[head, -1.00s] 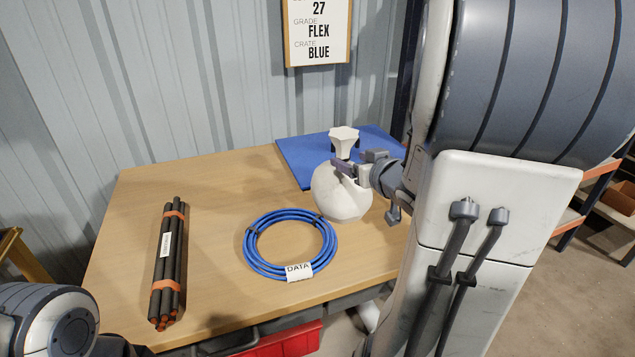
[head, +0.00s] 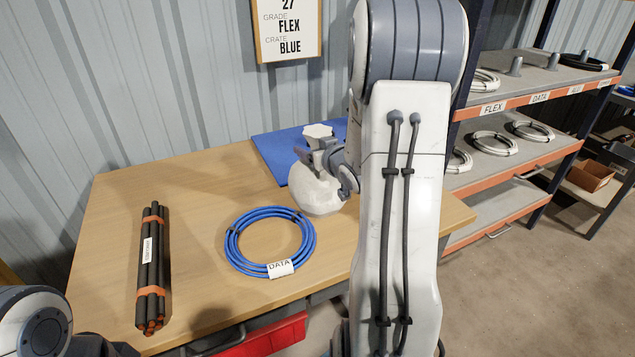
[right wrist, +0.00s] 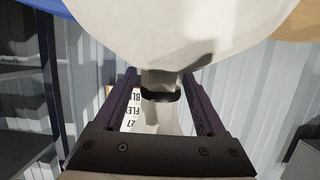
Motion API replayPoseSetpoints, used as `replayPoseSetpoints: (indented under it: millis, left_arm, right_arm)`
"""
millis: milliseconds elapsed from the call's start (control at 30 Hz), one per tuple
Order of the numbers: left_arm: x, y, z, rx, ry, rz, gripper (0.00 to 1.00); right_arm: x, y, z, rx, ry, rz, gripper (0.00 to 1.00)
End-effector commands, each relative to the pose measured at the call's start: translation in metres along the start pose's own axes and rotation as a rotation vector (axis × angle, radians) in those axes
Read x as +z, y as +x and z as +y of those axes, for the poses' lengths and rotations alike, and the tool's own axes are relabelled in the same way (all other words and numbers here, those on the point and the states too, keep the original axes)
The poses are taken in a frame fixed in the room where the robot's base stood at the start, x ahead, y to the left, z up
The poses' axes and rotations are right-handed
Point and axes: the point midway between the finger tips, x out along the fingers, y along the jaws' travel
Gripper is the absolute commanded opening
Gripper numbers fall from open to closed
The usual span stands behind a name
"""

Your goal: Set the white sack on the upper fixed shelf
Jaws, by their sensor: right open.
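The white sack (head: 316,193) stands on the wooden table, its gathered neck and flared top upward. My right gripper (head: 322,158) is at its neck, coming from the right. In the right wrist view the sack's body (right wrist: 185,30) fills the top, and its neck with a black tie (right wrist: 160,95) lies between the two spread fingers (right wrist: 158,105), with gaps on both sides. The upper shelf (head: 540,76) of the orange-edged rack stands at the right, with labels on its front edge. My left arm shows at lower left; its gripper is not clearly seen.
A blue cable coil tagged DATA (head: 233,250) lies in front of the sack. Black rods (head: 150,265) lie at left and a blue mat (head: 275,150) behind. The upper shelf carries a white coil, a dark coil and grey posts; more white coils (head: 493,143) lie on the lower shelf.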

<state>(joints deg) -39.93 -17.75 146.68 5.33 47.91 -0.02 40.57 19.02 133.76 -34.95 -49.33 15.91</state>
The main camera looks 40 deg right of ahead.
Motion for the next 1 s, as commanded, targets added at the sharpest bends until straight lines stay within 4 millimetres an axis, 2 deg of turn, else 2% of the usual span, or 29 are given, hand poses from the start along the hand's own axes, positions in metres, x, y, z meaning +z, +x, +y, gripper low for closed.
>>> replayPoseSetpoints:
  millis: [167, 233, 367, 400, 1000]
  left_arm:
    - [0.0000, -0.0001, 0.0000, 0.000, 0.000, 0.000, 0.50]
    - [0.0000, -0.0001, 0.0000, 0.000, 0.000, 0.000, 0.50]
    - [0.0000, -0.0001, 0.0000, 0.000, 0.000, 0.000, 0.50]
    - [0.0000, -0.0001, 0.0000, 0.000, 0.000, 0.000, 0.50]
    - [0.0000, -0.0001, 0.0000, 0.000, 0.000, 0.000, 0.50]
  right_arm:
    - [-0.0001, 0.0004, 0.0002, 0.000, 0.000, 0.000, 0.73]
    - [-0.0001, 0.0003, 0.0002, 0.000, 0.000, 0.000, 0.54]
    - [0.0000, 0.0002, 0.0002, 0.000, 0.000, 0.000, 0.04]
    - [0.0000, 0.0001, 0.0002, 0.000, 0.000, 0.000, 0.00]
    - [0.0002, -0.0001, 0.0000, 0.000, -0.001, -0.001, 0.00]
